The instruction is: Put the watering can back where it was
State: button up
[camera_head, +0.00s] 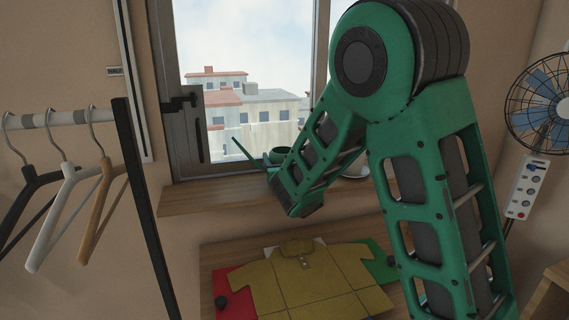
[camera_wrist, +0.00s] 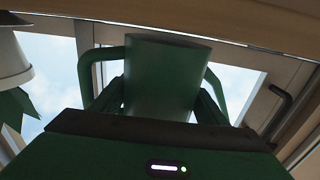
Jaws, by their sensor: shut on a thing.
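The dark green watering can (camera_wrist: 165,75) fills the middle of the wrist view, between the two fingers of my gripper (camera_wrist: 162,104), which is shut on it. In the head view, a thin green spout (camera_head: 241,149) and a round dark green rim (camera_head: 280,154) show in front of the window, above the sill. My own arm covers the rest of the can and the fingers there. I cannot tell whether the can touches the wooden window sill (camera_head: 210,196).
A white pot (camera_wrist: 10,62) with green leaves is at the left of the wrist view. Below the sill, a mustard shirt (camera_head: 310,280) lies on a wooden surface with red and green cloth. A hanger rack (camera_head: 140,190) stands left; a fan (camera_head: 540,100) is at right.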

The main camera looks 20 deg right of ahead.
jog(key=shift+f, duration=0.45)
jog(key=o, duration=1.4)
jog(key=shift+f, duration=0.1)
jog(key=shift+c, duration=0.2)
